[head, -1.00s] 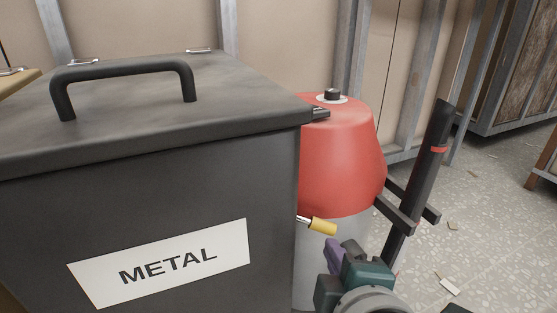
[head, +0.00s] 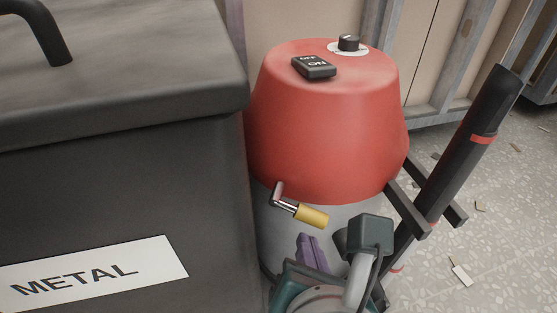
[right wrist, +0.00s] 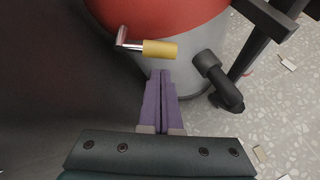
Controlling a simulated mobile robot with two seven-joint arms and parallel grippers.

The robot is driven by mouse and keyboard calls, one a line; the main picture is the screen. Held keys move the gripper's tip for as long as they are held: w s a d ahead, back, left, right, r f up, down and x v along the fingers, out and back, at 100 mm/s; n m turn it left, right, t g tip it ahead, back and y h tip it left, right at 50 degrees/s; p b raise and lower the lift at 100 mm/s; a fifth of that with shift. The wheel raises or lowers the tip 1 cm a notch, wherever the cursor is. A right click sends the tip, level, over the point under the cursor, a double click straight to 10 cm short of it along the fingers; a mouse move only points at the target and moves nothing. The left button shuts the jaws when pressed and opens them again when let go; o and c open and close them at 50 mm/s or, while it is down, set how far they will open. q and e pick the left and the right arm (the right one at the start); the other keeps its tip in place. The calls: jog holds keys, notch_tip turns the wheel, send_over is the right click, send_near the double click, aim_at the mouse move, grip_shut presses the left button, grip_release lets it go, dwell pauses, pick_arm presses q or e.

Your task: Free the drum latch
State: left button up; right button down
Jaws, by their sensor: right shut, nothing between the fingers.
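The drum has a red top (head: 330,125) over a grey body (head: 275,235). The latch (head: 302,213), a metal crank with a yellow grip, sits on the front of the drum just below the red top's rim. In the right wrist view the latch (right wrist: 150,47) points right. My right gripper (head: 308,240) has purple fingers and is just below the yellow grip. In the right wrist view its shut fingers (right wrist: 160,76) end just under the grip, with nothing between them; I cannot tell whether they touch it. My left gripper is out of view.
A dark bin (head: 120,180) labelled METAL stands close on the drum's left. An OFF/ON switch (head: 314,67) and a knob (head: 348,44) are on the red top. A black tube (head: 470,140) stands at right on brackets. A grey hose fitting (right wrist: 219,82) juts from the drum's right side.

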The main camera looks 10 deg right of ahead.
aim_at(302, 213)
jog(key=b+x, duration=0.1)
jog(key=x, duration=0.2)
jog(key=shift+w, duration=0.15)
jog(key=shift+d+r+p, duration=0.25)
jog(key=shift+r+p, duration=0.25)
jog(key=shift+p, duration=0.65)
